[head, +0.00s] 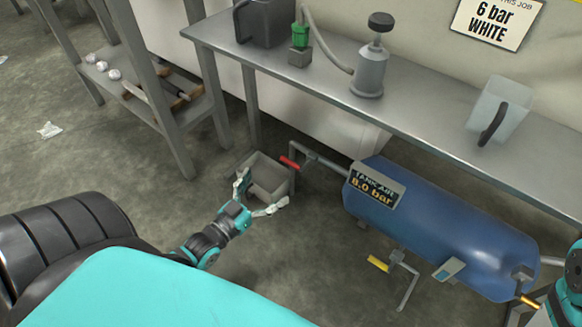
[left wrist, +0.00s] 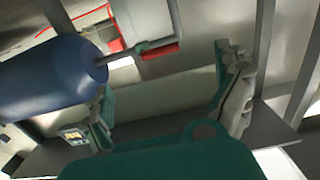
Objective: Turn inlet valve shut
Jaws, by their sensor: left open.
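The blue air tank (head: 445,225), labelled "TANK AIR 8.0 bar", lies under the bench. A valve with a red handle (head: 289,162) is on the pipe at its left end. A yellow handle (head: 378,264) is on a pipe in front of the tank. No label shows which is the inlet. My left gripper (head: 262,190) is open and empty, just below and left of the red handle, apart from it. In the left wrist view the red handle (left wrist: 160,52) shows between the open fingers, beyond them, beside the tank (left wrist: 55,75). Only part of my right arm shows.
A grey open bin (head: 283,181) stands on the floor behind my left gripper. A shelf rack (head: 170,130) stands at left. Floor in front of the tank is mostly clear.

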